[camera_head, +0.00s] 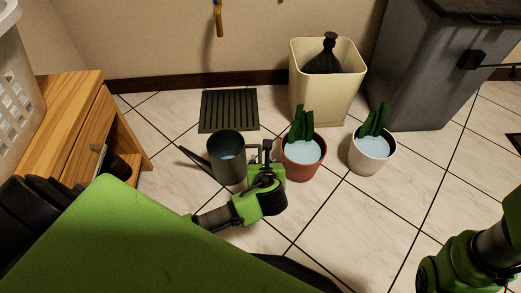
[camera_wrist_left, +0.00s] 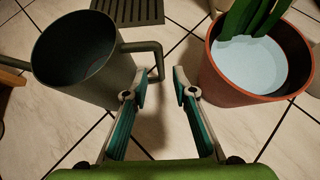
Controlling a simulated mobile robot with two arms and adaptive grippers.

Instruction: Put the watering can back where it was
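The dark grey-green watering can (camera_head: 226,169) stands upright on the tiled floor, just in front of a dark slatted mat (camera_head: 228,104). Its spout points left, and its handle is on the right. In the left wrist view the can (camera_wrist_left: 82,60) is at upper left, with its handle (camera_wrist_left: 150,47) reaching toward my fingers. My left gripper (camera_head: 266,152) is right of the can, between it and the terracotta pot (camera_head: 303,164). My right gripper is out of view.
The terracotta pot, with a green plant, is close right of my left gripper. A white pot (camera_head: 372,157) stands farther right. A cream bin (camera_head: 325,95) and grey bin (camera_head: 420,75) stand behind. A wooden cabinet (camera_head: 70,130) is at left. Floor in front is mostly clear.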

